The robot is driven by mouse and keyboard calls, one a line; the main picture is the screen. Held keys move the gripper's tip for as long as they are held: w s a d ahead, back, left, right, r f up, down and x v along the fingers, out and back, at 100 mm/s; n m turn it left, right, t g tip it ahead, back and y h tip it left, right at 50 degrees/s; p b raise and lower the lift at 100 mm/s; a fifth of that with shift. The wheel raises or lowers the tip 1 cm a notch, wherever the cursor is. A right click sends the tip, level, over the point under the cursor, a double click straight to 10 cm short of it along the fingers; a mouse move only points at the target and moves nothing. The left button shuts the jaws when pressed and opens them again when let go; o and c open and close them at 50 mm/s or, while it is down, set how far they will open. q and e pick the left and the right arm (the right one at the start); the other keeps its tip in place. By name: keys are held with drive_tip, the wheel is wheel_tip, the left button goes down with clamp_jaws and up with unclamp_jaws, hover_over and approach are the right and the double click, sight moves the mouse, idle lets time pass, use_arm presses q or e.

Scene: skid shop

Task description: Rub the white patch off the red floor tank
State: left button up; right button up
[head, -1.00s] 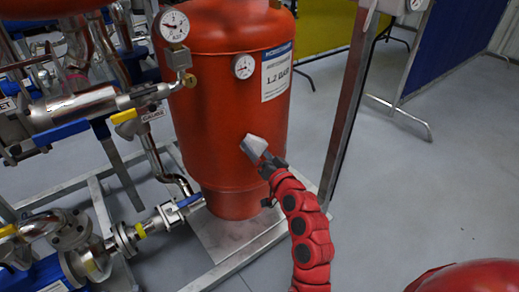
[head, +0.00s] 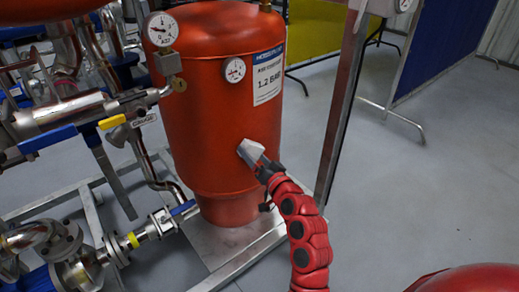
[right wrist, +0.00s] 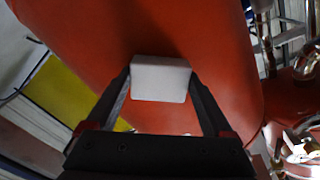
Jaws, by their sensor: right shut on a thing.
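The red floor tank (head: 218,120) stands upright in the middle of the head view. My right gripper (head: 262,163) is at the tank's lower right side, shut on a pale grey-white block (head: 250,151). In the right wrist view the block (right wrist: 160,78) sits between the two fingers (right wrist: 160,98), with its far side against or very close to the red tank wall (right wrist: 215,45). I cannot tell for sure whether it touches. No separate white patch shows on the tank; the block and gripper hide part of the wall. My left gripper is not in view.
A white label (head: 268,76) and two gauges (head: 162,29) are on or beside the tank. Pipes and valves with blue handles (head: 47,138) crowd the left. A metal post (head: 340,110) stands right of the tank. Grey floor (head: 400,190) is open at right.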

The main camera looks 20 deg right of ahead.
drive_tip(key=shift+s+a+r, duration=0.1)
drive_tip(key=shift+a+r, duration=0.05)
drive_tip(key=shift+a, duration=0.45)
drive_tip(key=s+d, duration=0.1)
drive_tip(key=s, duration=0.5)
drive_tip(key=shift+b, duration=0.3)
drive_tip(key=shift+d, duration=0.1)
drive_tip(key=shift+s+d+b, duration=0.15)
drive_tip(key=shift+s+b, duration=0.1)
drive_tip(key=shift+s, duration=0.5)
drive_tip(key=shift+s+d+b, duration=0.15)
drive_tip(key=shift+s+b, duration=0.1)
drive_tip(key=shift+s, duration=0.45)
